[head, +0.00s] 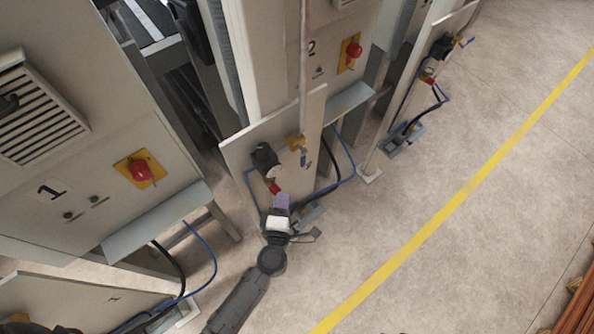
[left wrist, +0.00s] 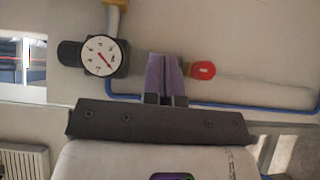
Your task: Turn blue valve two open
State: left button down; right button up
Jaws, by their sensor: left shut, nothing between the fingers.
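Below the cabinet marked 2, a pale panel (head: 240,150) carries a small blue valve handle (head: 303,159) beside a yellow fitting (head: 296,142). A black regulator with a round gauge (head: 265,157) and a red part (head: 274,188) are on the same panel. My left gripper (head: 281,201) is shut and empty, its purple fingers just below the red part. In the left wrist view the shut fingers (left wrist: 166,76) are between the gauge (left wrist: 104,57) and a red knob (left wrist: 203,70). Contact cannot be told. The blue handle is not seen there. My right gripper is not in view.
The cabinet marked 1 (head: 85,215) stands at the left with a red switch (head: 139,171). Blue and black hoses (head: 340,180) hang near the panel. Another similar panel (head: 405,90) is at the upper right. The floor around the yellow line (head: 440,218) is clear.

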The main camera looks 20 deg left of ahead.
aim_at(303, 158)
pick_arm(q)
jog(key=w, duration=0.9)
jog(key=shift+w+d+p, duration=0.2)
jog(key=shift+w+p, duration=0.05)
jog(key=shift+p, duration=0.05)
